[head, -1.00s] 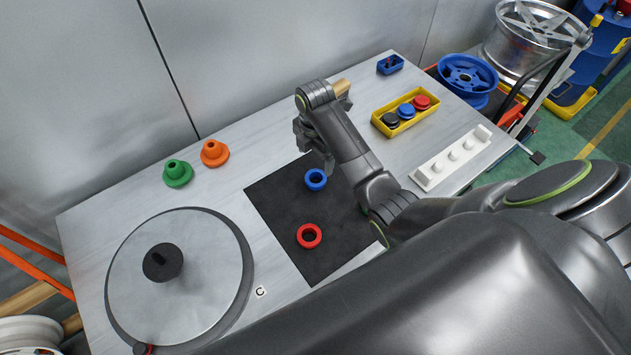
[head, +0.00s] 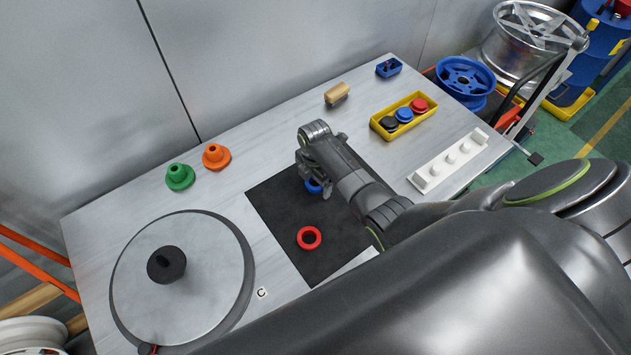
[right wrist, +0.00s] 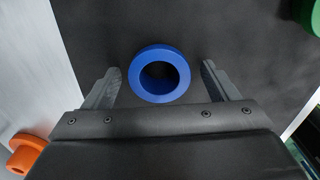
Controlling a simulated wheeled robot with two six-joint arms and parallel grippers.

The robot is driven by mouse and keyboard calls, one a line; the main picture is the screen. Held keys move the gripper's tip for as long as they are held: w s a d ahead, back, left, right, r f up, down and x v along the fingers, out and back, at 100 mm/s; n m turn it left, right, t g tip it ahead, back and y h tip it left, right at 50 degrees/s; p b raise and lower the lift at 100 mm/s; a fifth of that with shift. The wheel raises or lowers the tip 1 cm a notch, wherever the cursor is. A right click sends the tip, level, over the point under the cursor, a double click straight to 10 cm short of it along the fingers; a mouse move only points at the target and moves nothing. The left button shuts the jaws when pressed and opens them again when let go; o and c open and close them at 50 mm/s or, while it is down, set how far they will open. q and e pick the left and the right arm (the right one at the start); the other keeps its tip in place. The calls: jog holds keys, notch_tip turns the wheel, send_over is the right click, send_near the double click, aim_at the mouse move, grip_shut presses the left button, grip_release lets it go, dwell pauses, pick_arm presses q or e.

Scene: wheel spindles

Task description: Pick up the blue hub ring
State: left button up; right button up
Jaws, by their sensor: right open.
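The blue hub ring (right wrist: 160,62) lies flat on the black mat (right wrist: 226,20), between the two open fingers of my right gripper (right wrist: 160,78) in the right wrist view. Clear gaps show on both sides of it. In the head view the blue hub ring (head: 313,187) is partly hidden by my right gripper (head: 314,186), which is over it. I cannot tell how far above the mat the fingertips are. My left gripper is not in view.
A red ring (head: 309,237) lies on the mat in front. Green (head: 180,177) and orange (head: 216,157) stepped parts stand at the left. A yellow tray (head: 388,134) with several caps and a white pegged rack (head: 424,184) are at the right. A large grey disc (head: 205,300) fills the left front.

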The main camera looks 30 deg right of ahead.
jog(key=shift+f, duration=0.1)
jog(key=shift+c, duration=0.2)
jog(key=c, duration=1)
